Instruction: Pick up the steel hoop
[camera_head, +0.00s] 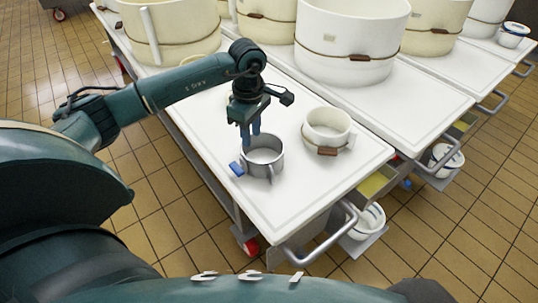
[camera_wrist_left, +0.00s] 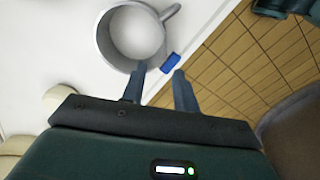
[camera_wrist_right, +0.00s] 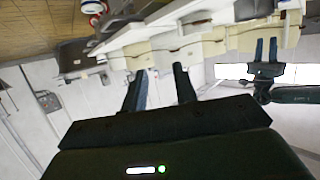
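The steel hoop (camera_head: 259,171) is a grey metal ring standing on the front white cart top, with a handle at its side and a blue tab (camera_head: 237,168) at its left. In the left wrist view the hoop (camera_wrist_left: 101,40) is ahead of the open fingers (camera_wrist_left: 159,68). One fingertip overlaps its near rim, and the blue tab (camera_wrist_left: 171,62) shows between the tips; contact cannot be told. My right gripper (camera_wrist_right: 160,70) is open and empty, away from the hoop.
A cream hoop (camera_head: 328,126) with a brown clip stands right of the steel hoop on the cart top (camera_head: 300,205). Large cream vats (camera_head: 345,40) stand behind. The cart's front corner is clear, with a metal handle (camera_head: 325,240) below its edge.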

